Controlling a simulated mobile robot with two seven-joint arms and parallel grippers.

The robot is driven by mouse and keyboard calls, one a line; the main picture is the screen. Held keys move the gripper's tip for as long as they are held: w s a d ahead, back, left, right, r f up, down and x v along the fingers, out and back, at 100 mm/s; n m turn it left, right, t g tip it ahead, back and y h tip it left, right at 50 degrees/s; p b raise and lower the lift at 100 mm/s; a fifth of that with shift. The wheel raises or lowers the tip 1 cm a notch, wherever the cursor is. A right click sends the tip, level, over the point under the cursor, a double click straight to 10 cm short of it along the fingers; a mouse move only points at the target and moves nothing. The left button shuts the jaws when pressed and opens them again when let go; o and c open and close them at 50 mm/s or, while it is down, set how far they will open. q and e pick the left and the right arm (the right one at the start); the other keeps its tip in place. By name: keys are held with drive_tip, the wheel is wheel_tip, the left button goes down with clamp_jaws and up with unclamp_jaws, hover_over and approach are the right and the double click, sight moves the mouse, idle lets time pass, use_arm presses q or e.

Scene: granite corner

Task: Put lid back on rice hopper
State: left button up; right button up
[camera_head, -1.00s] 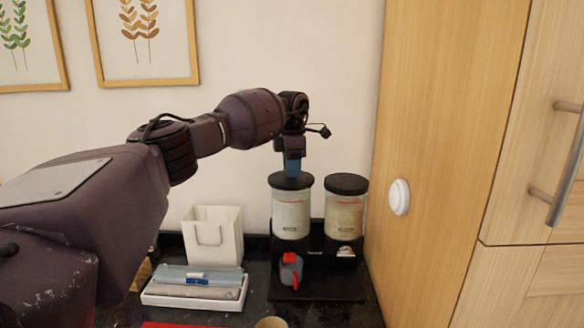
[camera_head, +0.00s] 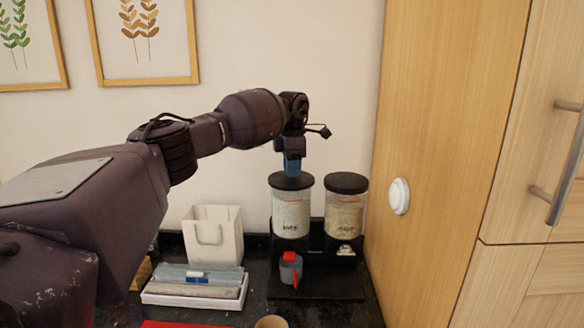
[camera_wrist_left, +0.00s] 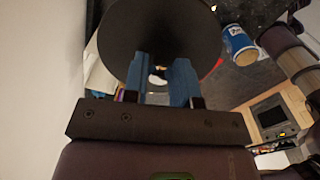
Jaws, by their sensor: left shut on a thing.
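Two clear hoppers with pale contents stand side by side on a black stand in the head view. I take the left hopper (camera_head: 291,215) as the rice hopper, though its label is too small to read surely. Its round black lid (camera_head: 291,181) lies across its top with no visible gap. My left gripper (camera_head: 292,165) points down from above with its blue fingers shut on the lid. In the left wrist view the lid (camera_wrist_left: 165,28) is a dark disc by the fingertips (camera_wrist_left: 168,75). The exact grip point is hidden. My right gripper is not in view.
The second hopper (camera_head: 344,214) with its black lid stands close on the right. A wooden cabinet (camera_head: 440,200) bounds the right.

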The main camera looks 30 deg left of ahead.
use_arm(q)
drive_tip(key=o, duration=1.5)
drive_tip(key=shift+c, duration=0.2)
drive_tip(key=shift+r, duration=0.1)
drive_tip(key=shift+r, duration=3.45)
clamp_jaws()
drive_tip(key=shift+f+b, duration=0.55)
drive_tip(key=shift+f, duration=2.6)
drive_tip(key=shift+r, duration=0.1)
